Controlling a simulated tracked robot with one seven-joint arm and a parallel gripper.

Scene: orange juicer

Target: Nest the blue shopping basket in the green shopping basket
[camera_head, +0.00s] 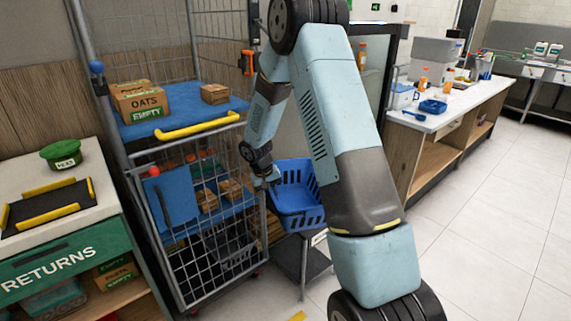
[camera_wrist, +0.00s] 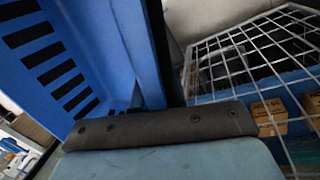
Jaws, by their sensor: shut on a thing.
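The blue shopping basket (camera_head: 297,205) hangs in front of the wire cage, above a small dark stand, in the head view. My gripper (camera_head: 270,178) is at its upper left side, shut on it. In the wrist view my gripper (camera_wrist: 150,105) is against the slotted blue wall of the basket (camera_wrist: 50,60), which fills the left side. The fingertips are mostly hidden. A dark green slotted thing (camera_head: 52,301) lies on the low shelf under the returns counter, partly cut off by the frame. I cannot tell whether it is the green shopping basket.
The wire cage trolley (camera_head: 205,225) with boxes stands close left of my gripper. The returns counter (camera_head: 90,220) is at far left, holding a dark tray (camera_head: 48,208). A white worktop (camera_head: 450,105) is at right. The tiled floor (camera_head: 490,220) at right is clear.

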